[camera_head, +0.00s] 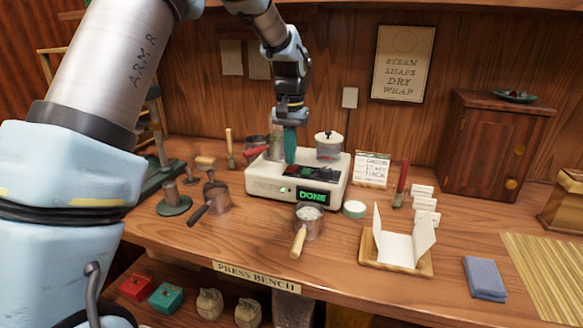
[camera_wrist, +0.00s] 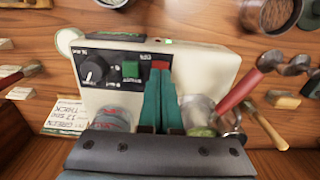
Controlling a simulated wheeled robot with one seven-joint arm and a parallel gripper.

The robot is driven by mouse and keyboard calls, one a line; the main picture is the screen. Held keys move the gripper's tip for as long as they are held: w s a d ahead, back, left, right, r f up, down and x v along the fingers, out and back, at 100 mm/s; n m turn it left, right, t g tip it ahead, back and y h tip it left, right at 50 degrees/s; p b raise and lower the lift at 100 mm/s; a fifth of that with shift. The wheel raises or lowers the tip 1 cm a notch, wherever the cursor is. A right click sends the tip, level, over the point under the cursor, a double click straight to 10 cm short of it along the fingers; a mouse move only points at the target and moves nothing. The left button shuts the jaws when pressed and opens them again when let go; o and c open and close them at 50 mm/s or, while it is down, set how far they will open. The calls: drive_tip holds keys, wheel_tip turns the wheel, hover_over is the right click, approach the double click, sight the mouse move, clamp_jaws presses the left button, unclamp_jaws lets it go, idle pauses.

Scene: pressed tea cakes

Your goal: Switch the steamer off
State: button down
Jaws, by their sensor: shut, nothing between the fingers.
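The steamer (camera_head: 256,184) is a cream box on the bench, with a lit green display (camera_head: 312,195) reading DONE and a small green light beside it. In the wrist view the steamer (camera_wrist: 213,68) shows a black panel with a dial (camera_wrist: 91,70), a green button (camera_wrist: 131,70) and a red button (camera_wrist: 160,65). My gripper (camera_head: 290,160) points down over the panel, its teal fingers shut and empty. In the wrist view my gripper's fingertips (camera_wrist: 159,76) are right at the red button and partly cover it. I cannot tell whether they touch it.
A lidded glass pot (camera_head: 329,146) stands on the steamer's back right. A wooden-handled pan (camera_head: 308,220) stands in front, and a red handle (camera_head: 256,151) juts out at the left. A folded white paper on a wooden tray (camera_head: 425,268) lies at the right front.

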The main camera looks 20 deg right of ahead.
sight(290, 169)
drive_tip(key=shift+f+b, duration=0.45)
drive_tip(key=shift+f, duration=0.45)
idle(0.4)
wheel_tip(290, 169, up, 7)
drive_tip(key=p, duration=0.6)
idle(0.4)
drive_tip(key=a+n, duration=0.4)
drive_tip(key=a, duration=1.9)
drive_tip(key=s+a+f+n+t, duration=0.1)
drive_tip(key=s+a+f+n, duration=0.1)
drive_tip(key=s+a, duration=0.9)
drive_tip(key=a+n, duration=0.1)
drive_tip(key=a, duration=0.1)
drive_tip(key=shift+a+f+t, duration=0.3)
